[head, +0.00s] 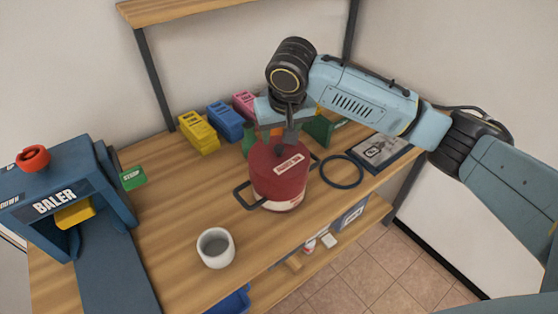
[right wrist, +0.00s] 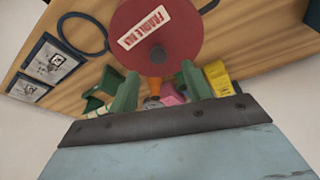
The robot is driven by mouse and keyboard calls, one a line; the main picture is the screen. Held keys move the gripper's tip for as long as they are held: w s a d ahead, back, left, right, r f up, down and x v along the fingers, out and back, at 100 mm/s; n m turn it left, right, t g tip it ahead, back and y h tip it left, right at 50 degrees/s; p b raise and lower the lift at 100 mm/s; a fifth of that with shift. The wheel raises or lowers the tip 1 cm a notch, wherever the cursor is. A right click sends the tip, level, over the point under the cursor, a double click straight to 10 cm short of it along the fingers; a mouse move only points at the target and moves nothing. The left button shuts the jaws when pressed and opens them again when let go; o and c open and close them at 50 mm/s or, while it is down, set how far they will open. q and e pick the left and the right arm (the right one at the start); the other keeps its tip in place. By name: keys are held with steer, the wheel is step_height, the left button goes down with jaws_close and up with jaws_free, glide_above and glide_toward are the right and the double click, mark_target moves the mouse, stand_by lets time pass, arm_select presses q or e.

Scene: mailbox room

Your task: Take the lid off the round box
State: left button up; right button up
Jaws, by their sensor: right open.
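The round box (head: 282,200) stands upright on the wooden table. It has a dark red lid (head: 272,167) with a white label and a pale lower band with a dark handle at the side. In the right wrist view the lid (right wrist: 178,28) shows from above, with a small grey knob (right wrist: 157,54) on it. My right gripper (head: 289,138) is just above the lid. In the right wrist view its two fingers (right wrist: 158,76) are apart, with the knob just beyond the gap between their tips. I cannot tell whether they touch it. My left gripper is not in view.
A blue baler (head: 60,195) stands at the left. A white cup (head: 215,248) is in front of the box. Yellow (head: 198,133), blue (head: 226,121) and pink blocks are behind it. A black ring (head: 342,171) and a framed picture (head: 379,152) lie to the right.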

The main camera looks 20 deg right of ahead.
mark_target(279, 147)
steer(key=shift+x, duration=2.8)
steer(key=shift+d, duration=0.1)
steer(key=shift+s, duration=0.1)
steer(key=shift+c, duration=0.4)
steer(key=shift+r, duration=0.1)
jaws_close()
